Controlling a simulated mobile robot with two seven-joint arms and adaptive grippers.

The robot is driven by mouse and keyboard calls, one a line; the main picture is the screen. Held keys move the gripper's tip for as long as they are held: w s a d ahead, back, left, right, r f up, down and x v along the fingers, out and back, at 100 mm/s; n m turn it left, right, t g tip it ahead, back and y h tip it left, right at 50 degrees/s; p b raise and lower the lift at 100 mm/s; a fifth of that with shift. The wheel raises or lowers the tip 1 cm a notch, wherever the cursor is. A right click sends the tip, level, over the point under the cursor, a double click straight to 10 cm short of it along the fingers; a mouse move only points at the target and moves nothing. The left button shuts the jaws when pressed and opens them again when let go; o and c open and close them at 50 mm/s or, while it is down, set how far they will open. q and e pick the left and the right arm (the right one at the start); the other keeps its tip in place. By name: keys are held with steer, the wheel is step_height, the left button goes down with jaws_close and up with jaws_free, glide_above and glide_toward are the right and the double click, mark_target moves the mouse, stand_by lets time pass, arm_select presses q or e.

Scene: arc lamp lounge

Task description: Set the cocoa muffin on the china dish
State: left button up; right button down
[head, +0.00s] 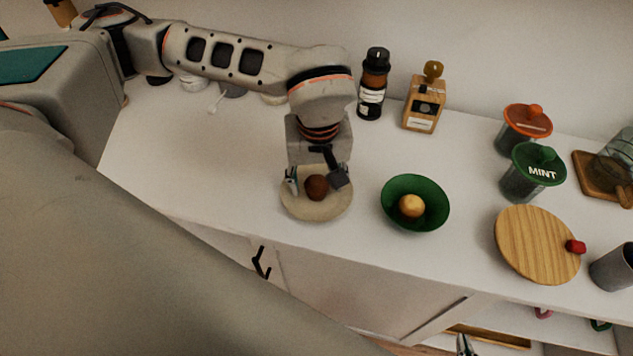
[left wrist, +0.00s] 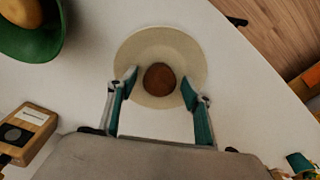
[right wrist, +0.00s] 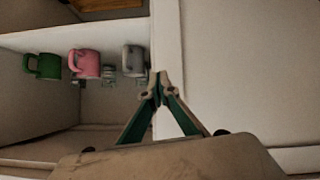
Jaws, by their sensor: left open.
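The cocoa muffin (head: 317,187) is a round dark brown piece resting on the china dish (head: 326,211), a cream plate near the counter's front edge. In the left wrist view the muffin (left wrist: 160,79) sits near the middle of the dish (left wrist: 150,42). My left gripper (head: 317,181) is open above the dish, its fingers on either side of the muffin and apart from it in the left wrist view (left wrist: 157,88). My right gripper (right wrist: 159,93) is low in front of the cabinet, its fingertips together with nothing visible between them; only its tip (head: 464,343) shows in the head view.
A green bowl (head: 434,213) with a yellow-orange round item stands right of the dish. A dark bottle (head: 373,84), wooden dispenser (head: 425,103), green-lidded jar (head: 536,168) and round board (head: 532,245) are further along. Mugs (right wrist: 85,63) sit on a shelf below. The counter left of the dish is clear.

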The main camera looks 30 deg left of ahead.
mark_target(318, 187)
arm_select(q)
steer(key=r, duration=0.6)
steer(key=s+r+p, duration=0.1)
steer(key=r, duration=0.2)
steer(key=shift+d+r, duration=0.35)
steer(key=shift+r, duration=0.7)
arm_select(e)
steer(key=shift+s+a+r, duration=0.1)
steer(key=shift+s+a, duration=0.15)
steer(key=shift+s, duration=0.2)
steer(key=shift+w+r, duration=0.1)
steer(key=shift+w, duration=0.1)
